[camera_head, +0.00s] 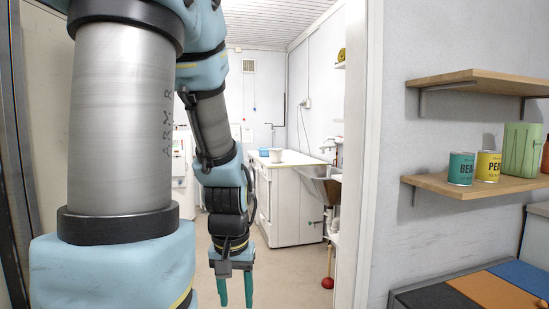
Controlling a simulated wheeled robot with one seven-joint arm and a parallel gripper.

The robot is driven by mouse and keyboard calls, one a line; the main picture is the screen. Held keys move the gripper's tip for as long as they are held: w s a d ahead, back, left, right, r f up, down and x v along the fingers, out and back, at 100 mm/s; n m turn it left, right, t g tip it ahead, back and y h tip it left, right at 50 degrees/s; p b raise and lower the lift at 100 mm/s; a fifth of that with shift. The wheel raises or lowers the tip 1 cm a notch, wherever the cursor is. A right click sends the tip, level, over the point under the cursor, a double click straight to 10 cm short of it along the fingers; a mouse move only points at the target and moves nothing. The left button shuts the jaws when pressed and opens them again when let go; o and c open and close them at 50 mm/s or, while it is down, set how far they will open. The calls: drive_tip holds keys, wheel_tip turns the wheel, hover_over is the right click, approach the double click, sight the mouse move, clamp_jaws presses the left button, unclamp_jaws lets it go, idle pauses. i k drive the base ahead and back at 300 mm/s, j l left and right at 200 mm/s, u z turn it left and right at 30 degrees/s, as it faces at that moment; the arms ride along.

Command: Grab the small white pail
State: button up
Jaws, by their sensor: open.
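A small white container (276,156), which looks like the white pail, stands on the white counter (295,162) in the room beyond the doorway. It is small in the picture and its handle cannot be made out. My gripper (236,291) hangs down in front of the doorway, its two green fingers apart with nothing between them. It is much nearer to me than the pail, lower and to the left of it in the picture.
A blue item (263,152) is beside the pail. A metal basin (322,184) adjoins the counter on the right. A red-ended plunger (327,282) stands on the floor. The door frame (357,170) and shelves (470,185) with cans bound the right side. Bare floor (285,265) lies ahead.

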sight(276, 153)
drive_tip(key=i+z, duration=0.25)
drive_tip(key=i, duration=4.2)
drive_tip(key=i+u, duration=0.2)
drive_tip(key=i, duration=0.25)
drive_tip(key=i+l+u, duration=0.25)
drive_tip(key=i, duration=0.2)
drive_tip(key=i+l+u, duration=0.2)
drive_tip(key=i, duration=0.25)
drive_tip(key=j, duration=0.1)
